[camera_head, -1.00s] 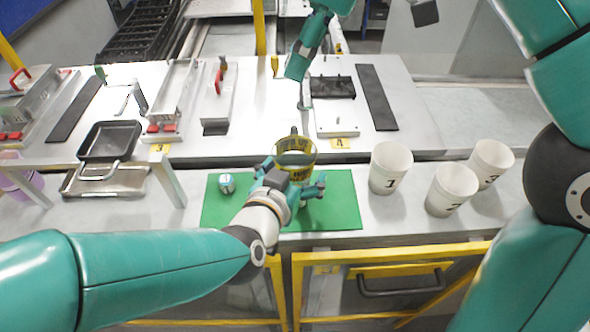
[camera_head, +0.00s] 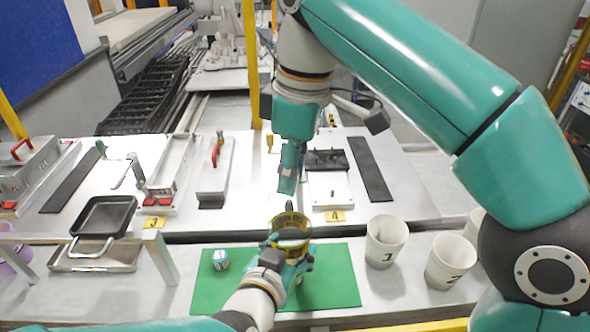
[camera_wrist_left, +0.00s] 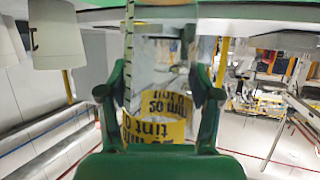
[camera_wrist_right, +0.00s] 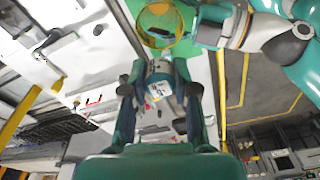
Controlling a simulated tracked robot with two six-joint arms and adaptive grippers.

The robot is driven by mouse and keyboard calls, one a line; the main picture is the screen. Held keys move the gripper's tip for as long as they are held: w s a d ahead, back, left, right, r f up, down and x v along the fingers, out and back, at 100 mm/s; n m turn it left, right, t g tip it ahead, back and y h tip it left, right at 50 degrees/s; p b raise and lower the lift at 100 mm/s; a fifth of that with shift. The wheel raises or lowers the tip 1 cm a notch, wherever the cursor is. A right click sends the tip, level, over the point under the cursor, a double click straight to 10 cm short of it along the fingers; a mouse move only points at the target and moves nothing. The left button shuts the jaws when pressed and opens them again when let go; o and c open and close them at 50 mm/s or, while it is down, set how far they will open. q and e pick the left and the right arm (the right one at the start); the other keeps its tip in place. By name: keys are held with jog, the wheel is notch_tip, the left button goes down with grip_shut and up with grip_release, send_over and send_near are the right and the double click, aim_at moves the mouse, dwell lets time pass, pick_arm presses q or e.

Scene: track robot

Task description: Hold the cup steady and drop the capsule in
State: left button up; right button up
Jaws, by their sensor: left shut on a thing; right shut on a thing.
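A clear cup with a yellow band of print (camera_head: 291,238) stands on the green mat (camera_head: 335,285). My left gripper (camera_head: 288,256) is shut around the cup's side; the left wrist view shows the printed cup (camera_wrist_left: 160,105) between the fingers. My right gripper (camera_head: 288,183) points down from above, just behind and over the cup's rim in the head view. In the right wrist view it is shut on a small white-and-blue capsule (camera_wrist_right: 158,88), with the open cup (camera_wrist_right: 160,22) beyond, towards the top. The capsule's exact height over the cup cannot be told.
A small blue-and-white round object (camera_head: 221,259) lies on the mat left of the cup. White cups numbered 1 (camera_head: 385,240) and 2 (camera_head: 450,262) stand right of it, with another partly hidden behind my right arm. A black tray (camera_head: 104,217) and fixtures occupy the bench.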

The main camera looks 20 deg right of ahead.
aim_at(291, 213)
notch_tip(291, 213, down, 2)
jog(key=shift+f+g+h, duration=0.2)
jog(key=shift+g+h, duration=0.1)
jog(key=shift+h, duration=0.2)
jog(key=shift+f, duration=0.2)
jog(key=shift+f, duration=3.05)
jog(key=o, duration=1)
jog(key=shift+c, duration=0.2)
jog(key=shift+r, duration=0.1)
